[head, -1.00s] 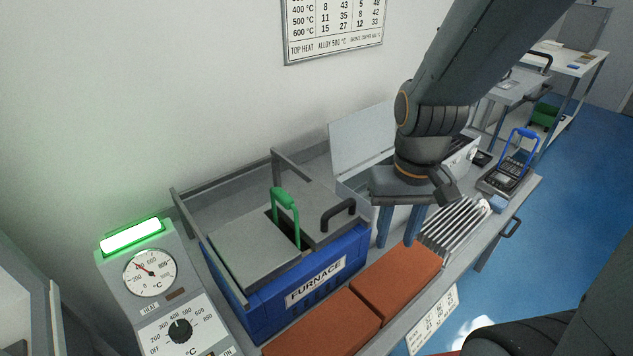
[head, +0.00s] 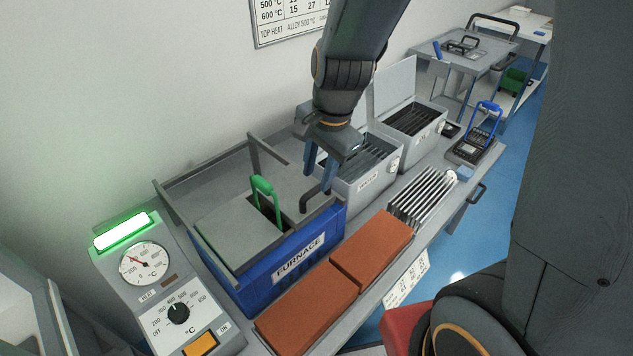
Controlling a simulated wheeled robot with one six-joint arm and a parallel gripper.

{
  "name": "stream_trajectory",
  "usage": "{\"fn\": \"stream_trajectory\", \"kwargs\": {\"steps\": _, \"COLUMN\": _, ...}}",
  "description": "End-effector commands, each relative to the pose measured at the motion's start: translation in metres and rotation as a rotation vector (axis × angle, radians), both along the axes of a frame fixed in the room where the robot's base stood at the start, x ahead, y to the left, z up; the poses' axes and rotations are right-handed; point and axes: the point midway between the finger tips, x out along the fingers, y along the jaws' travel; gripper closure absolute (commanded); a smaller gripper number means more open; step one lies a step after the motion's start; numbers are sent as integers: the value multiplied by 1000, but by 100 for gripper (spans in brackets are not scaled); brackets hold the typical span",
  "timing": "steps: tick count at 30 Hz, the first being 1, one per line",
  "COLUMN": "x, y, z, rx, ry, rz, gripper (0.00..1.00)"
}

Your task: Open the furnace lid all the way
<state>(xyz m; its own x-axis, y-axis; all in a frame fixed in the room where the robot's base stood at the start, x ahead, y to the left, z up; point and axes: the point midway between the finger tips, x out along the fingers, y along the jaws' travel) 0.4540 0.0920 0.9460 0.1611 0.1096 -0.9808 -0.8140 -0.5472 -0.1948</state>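The blue furnace (head: 254,284) stands on the bench with its label facing front. Its grey lid (head: 237,235) lies flat across the top. A green handle (head: 264,187) stands up through a dark slot in the top. A black bar handle (head: 312,197) sits at the right side of the top. My gripper (head: 319,178) points down over the furnace's right end, its two blue fingers apart, one on each side of the black handle or close to it. Whether they touch it I cannot tell.
Two orange-brown bricks (head: 371,249) lie along the front of the furnace. A control panel (head: 178,312) with a lit green lamp stands at left. Open grey boxes (head: 411,120) and a silver ribbed rack (head: 421,197) are at right. A grey rail surrounds the furnace's back.

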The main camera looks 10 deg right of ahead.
Motion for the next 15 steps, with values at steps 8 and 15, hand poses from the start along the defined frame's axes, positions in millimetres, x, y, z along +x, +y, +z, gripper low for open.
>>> {"fn": "stream_trajectory", "kwargs": {"steps": 8, "x": 5, "y": 3, "z": -34, "rx": 0, "ry": 2, "rz": -1, "gripper": 67}}
{"fn": "stream_trajectory", "kwargs": {"steps": 15, "x": 7, "y": 4, "z": -41, "rx": -1, "ry": -1, "rz": 0, "gripper": 67}}
